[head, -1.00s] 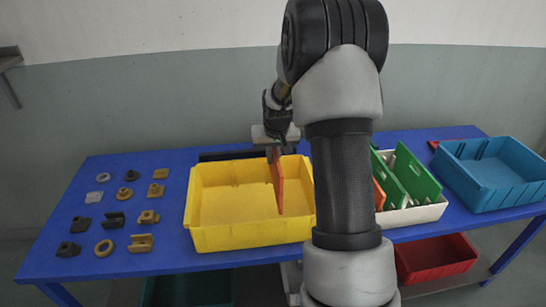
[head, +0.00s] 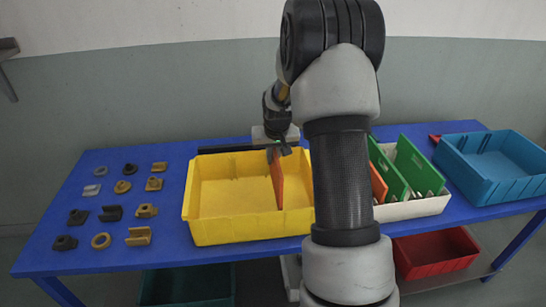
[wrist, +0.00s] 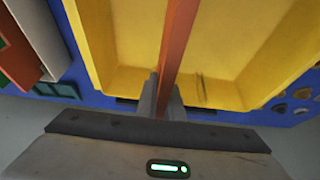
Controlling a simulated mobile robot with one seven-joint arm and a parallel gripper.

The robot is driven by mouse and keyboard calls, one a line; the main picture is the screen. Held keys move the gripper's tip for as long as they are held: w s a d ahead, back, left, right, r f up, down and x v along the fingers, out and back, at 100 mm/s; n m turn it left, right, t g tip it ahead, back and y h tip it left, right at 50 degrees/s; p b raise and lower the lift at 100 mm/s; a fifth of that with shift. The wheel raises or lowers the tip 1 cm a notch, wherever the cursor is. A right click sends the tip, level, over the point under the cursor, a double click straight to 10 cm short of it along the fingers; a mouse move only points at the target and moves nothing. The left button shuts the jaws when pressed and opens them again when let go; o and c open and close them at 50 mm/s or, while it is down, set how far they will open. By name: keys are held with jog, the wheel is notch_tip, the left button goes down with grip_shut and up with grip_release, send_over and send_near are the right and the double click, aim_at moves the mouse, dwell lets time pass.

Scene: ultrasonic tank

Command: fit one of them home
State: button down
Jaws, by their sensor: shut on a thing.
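My gripper (head: 280,150) is shut on the top edge of a thin orange panel (head: 278,182). The panel hangs upright inside the yellow bin (head: 214,233), right of its middle. In the wrist view the fingers (wrist: 163,97) pinch the orange panel (wrist: 178,40), with the yellow bin (wrist: 95,45) on both sides. I cannot tell whether the panel's lower edge touches the floor or sits in a slot. A white tray (head: 420,207) at the right holds green panels (head: 412,165) and another orange panel (head: 378,185), partly hidden by my arm.
A blue bin (head: 490,190) stands at the right end of the blue table (head: 80,220). Several small brown, grey and black parts (head: 140,235) lie in rows at the left. A red bin (head: 435,253) and a dark green bin (head: 185,287) are below.

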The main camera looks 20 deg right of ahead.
aim_at(276, 156)
jog(key=shift+f+b, duration=3.4)
jog(key=shift+f, duration=1.45)
jog(key=c, duration=1.8)
grip_release()
jog(key=shift+r, duration=0.1)
jog(key=p+v, duration=0.3)
jog(key=v, duration=1.4)
jog(key=shift+s, duration=0.2)
